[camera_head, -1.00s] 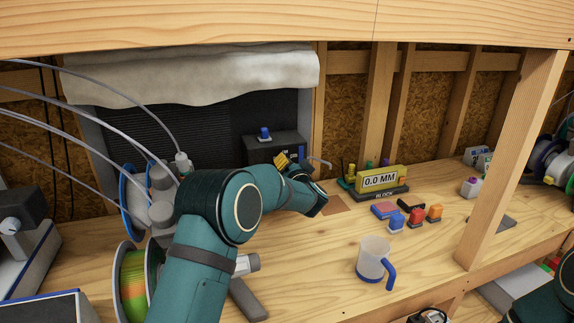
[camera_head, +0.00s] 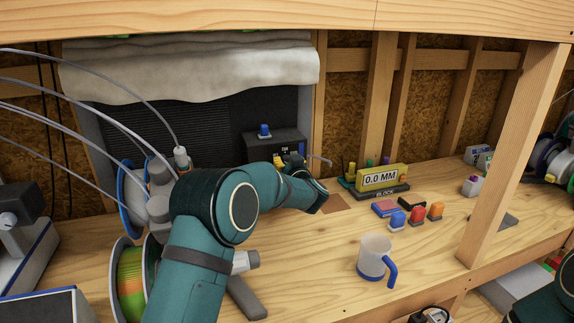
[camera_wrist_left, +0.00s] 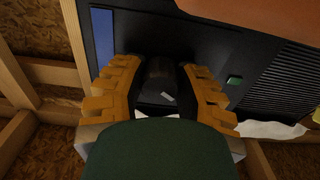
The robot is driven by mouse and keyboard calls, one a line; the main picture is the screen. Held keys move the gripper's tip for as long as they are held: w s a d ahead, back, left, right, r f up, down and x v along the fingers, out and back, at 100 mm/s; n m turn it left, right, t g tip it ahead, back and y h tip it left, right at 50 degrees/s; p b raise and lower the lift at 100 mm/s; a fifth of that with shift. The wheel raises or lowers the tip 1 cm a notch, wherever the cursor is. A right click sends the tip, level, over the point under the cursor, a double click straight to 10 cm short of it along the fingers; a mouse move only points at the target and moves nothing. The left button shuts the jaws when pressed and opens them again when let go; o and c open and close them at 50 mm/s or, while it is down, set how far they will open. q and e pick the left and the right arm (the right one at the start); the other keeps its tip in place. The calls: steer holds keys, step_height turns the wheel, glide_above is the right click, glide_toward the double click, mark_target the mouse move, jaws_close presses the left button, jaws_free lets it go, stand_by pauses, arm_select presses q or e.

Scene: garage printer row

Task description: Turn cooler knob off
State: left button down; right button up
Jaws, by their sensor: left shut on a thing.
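The cooler (camera_head: 270,146) is a dark box in front of the black ribbed panel at the back. My left gripper (camera_head: 290,161) reaches its front, mostly hidden behind my own wrist in the head view. In the left wrist view, my gripper's yellow ribbed fingers (camera_wrist_left: 158,92) are shut on a dark knob (camera_wrist_left: 160,76), one on each side. The knob has a short pale mark, which sits slanted. A small green light or button (camera_wrist_left: 234,80) is on the dark face to the right of the fingers. My right gripper is out of view.
A blue-topped item (camera_head: 264,131) stands on the cooler. Filament spools (camera_head: 130,277) stand left of my arm. A wooden post (camera_head: 514,150) rises at right.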

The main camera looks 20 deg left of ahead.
arm_select(q)
steer(key=shift+n, duration=0.4)
steer(key=c, duration=0.6)
jaws_free()
steer(key=v, duration=1.2)
steer(key=shift+f, duration=0.1)
